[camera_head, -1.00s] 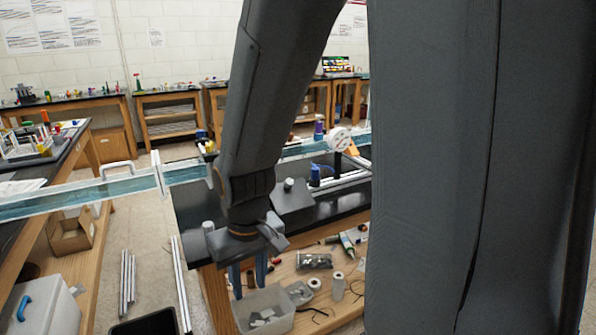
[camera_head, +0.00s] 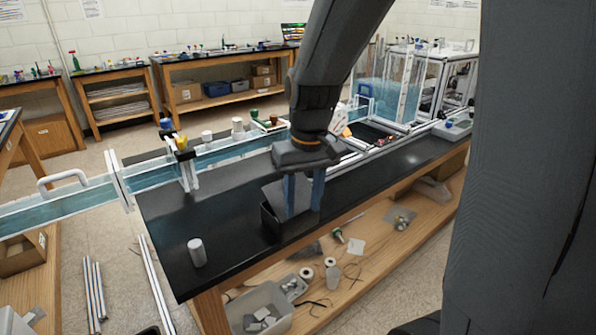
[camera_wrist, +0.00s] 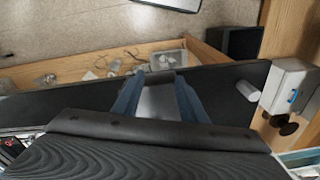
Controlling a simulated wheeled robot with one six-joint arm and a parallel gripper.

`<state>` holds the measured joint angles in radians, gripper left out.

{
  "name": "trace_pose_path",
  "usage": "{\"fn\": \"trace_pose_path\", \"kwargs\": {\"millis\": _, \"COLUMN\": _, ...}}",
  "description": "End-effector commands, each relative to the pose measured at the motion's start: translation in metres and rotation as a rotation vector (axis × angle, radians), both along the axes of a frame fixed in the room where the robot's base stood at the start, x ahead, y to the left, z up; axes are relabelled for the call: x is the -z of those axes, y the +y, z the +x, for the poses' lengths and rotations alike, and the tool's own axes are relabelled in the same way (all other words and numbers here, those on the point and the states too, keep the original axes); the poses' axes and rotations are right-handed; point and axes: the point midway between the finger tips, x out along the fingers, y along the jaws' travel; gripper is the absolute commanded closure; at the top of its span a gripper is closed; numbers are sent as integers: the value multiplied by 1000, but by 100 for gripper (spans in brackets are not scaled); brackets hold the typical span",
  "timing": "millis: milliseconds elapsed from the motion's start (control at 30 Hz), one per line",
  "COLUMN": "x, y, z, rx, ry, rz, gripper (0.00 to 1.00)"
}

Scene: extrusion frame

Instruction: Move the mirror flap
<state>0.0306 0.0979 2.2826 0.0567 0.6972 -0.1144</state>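A grey tilted plate, which looks like the mirror flap (camera_head: 273,196), rises from a small black box (camera_head: 268,222) on the black bench top. My gripper (camera_head: 303,210) points down over this box, its two blue fingers spread apart. The left finger overlaps the plate's right side in the head view. In the wrist view, a grey plate face (camera_wrist: 159,101) shows between the fingers of my gripper (camera_wrist: 160,78). I see no clear grip on it; contact is hard to tell. The flap's lower part is hidden by the box.
A white cylinder (camera_head: 197,252) stands on the bench top (camera_head: 165,225) near its left end. A clear-walled frame (camera_head: 425,85) and a long glazed rail (camera_head: 70,203) run behind. The shelf below holds spools, a clear bin (camera_head: 262,308) and small parts.

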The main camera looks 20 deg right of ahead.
Motion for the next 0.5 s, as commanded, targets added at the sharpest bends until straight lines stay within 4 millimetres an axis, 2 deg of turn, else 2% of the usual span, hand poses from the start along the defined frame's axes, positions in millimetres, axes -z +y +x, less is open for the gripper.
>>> {"fn": "trace_pose_path", "kwargs": {"millis": 33, "x": -15, "y": -3, "z": 22, "rx": -8, "ry": 8, "rz": 10, "gripper": 62}}
{"fn": "trace_pose_path", "kwargs": {"millis": 200, "x": -62, "y": -9, "z": 70, "rx": -53, "ry": 49, "rz": 54, "gripper": 62}}
{"fn": "trace_pose_path", "kwargs": {"millis": 367, "x": -88, "y": -11, "z": 90, "rx": -86, "ry": 70, "rz": 81, "gripper": 62}}
{"fn": "trace_pose_path", "kwargs": {"millis": 500, "x": -86, "y": -11, "z": 93, "rx": -95, "ry": 79, "rz": 88, "gripper": 62}}
